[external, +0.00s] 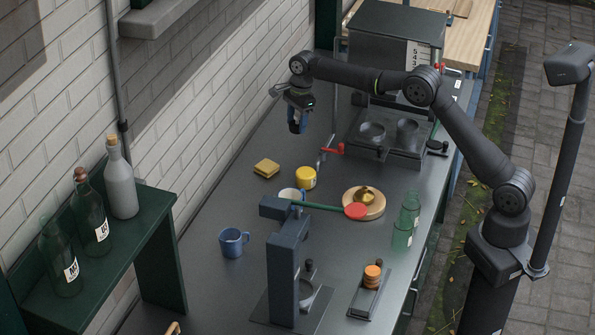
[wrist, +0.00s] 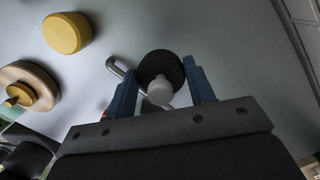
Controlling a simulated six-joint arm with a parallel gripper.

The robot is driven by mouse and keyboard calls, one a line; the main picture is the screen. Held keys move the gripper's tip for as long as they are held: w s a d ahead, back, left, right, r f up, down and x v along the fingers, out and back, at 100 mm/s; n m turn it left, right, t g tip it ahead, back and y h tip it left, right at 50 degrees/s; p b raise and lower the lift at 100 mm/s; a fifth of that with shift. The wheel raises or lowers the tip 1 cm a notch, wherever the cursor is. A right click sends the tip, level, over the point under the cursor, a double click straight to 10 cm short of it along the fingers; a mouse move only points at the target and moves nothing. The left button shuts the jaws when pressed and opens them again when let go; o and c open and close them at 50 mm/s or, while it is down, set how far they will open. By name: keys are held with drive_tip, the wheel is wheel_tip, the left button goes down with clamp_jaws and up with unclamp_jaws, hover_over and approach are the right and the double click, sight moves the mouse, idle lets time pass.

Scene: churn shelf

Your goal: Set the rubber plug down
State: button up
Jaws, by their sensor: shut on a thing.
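My gripper (external: 297,127) hangs above the far part of the dark counter, near the wall. In the wrist view its two blue fingers (wrist: 161,92) are closed on the rubber plug (wrist: 160,66), a round black piece with a pale knob. The plug sits between the fingers. In the external view it cannot be clearly told apart from the gripper. The counter (external: 205,275) lies below with a visible gap under the gripper.
A round wooden board (external: 376,211), a blue mug (external: 233,242) and a dark press (external: 283,275) stand closer. Counter left of the sponges is clear.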

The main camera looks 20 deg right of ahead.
drive_tip(key=shift+s+r+n, duration=0.35)
drive_tip(key=shift+r+n, duration=0.15)
drive_tip(key=shift+r, duration=0.05)
drive_tip(key=s+d+r+n+h, duration=0.1)
drive_tip(key=s+d+r+n, duration=0.3)
drive_tip(key=s+n, duration=0.5)
drive_tip(key=s+d+r+n+h, duration=0.1)
drive_tip(key=s+d+r+n, duration=0.2)
drive_tip(key=s+n, duration=0.7)
wheel_tip(320, 180, up, 3)
drive_tip(key=n, duration=0.3)
drive_tip(key=shift+d+n+g, duration=0.4)
drive_tip(key=shift+f, duration=0.15)
